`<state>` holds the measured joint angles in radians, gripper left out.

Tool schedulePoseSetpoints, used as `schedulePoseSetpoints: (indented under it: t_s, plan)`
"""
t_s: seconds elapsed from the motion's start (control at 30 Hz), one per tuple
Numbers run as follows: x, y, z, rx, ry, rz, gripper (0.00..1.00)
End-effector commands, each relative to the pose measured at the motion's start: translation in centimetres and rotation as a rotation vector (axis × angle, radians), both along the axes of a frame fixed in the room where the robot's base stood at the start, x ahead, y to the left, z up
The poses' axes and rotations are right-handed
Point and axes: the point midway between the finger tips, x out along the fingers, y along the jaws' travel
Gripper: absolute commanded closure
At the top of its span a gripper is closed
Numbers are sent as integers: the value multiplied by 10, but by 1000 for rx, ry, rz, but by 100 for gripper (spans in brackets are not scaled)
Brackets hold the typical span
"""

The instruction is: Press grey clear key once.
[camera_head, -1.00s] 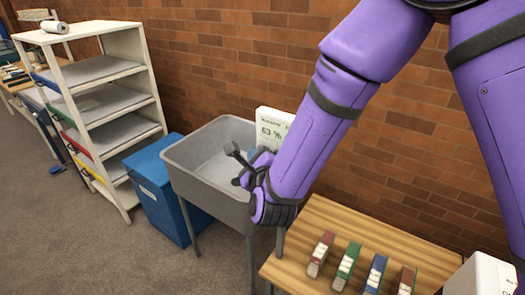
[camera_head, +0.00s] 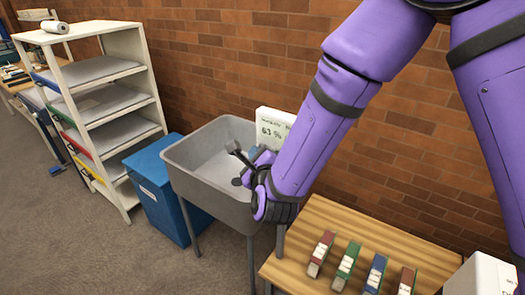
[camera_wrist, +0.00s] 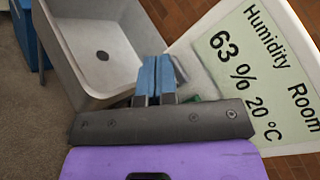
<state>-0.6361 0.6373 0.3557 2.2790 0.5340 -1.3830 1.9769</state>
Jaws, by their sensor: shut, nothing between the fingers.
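A white display panel (camera_wrist: 262,75) reading "Humidity 63 %" and "Room 20 °C" fills the right of the wrist view. It also shows behind my arm in the head view (camera_head: 274,122). My gripper (camera_wrist: 158,72) has its blue fingertips together, with nothing between them. The fingertips lie just left of the panel's edge in the wrist view; I cannot tell whether they touch anything. A small green patch (camera_wrist: 191,98) shows beside the fingers. I cannot make out a grey clear key.
A grey sink (camera_head: 188,150) stands left of my gripper, beside a blue bin (camera_head: 160,195) and a white shelf unit (camera_head: 128,45). A wooden table (camera_head: 315,215) holds several small coloured books. A brick wall (camera_head: 225,60) is behind.

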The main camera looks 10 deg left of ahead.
Motion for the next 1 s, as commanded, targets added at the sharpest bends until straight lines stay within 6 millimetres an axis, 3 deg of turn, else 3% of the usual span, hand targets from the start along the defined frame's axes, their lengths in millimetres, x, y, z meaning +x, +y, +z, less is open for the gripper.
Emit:
schedulePoseSetpoints:
  t_s: [0.57, 1.0]
  plan:
    - [2, -1, 0, 0, 0, -1, 100]
    - [-14, 5, 0, 0, 1, -1, 100]
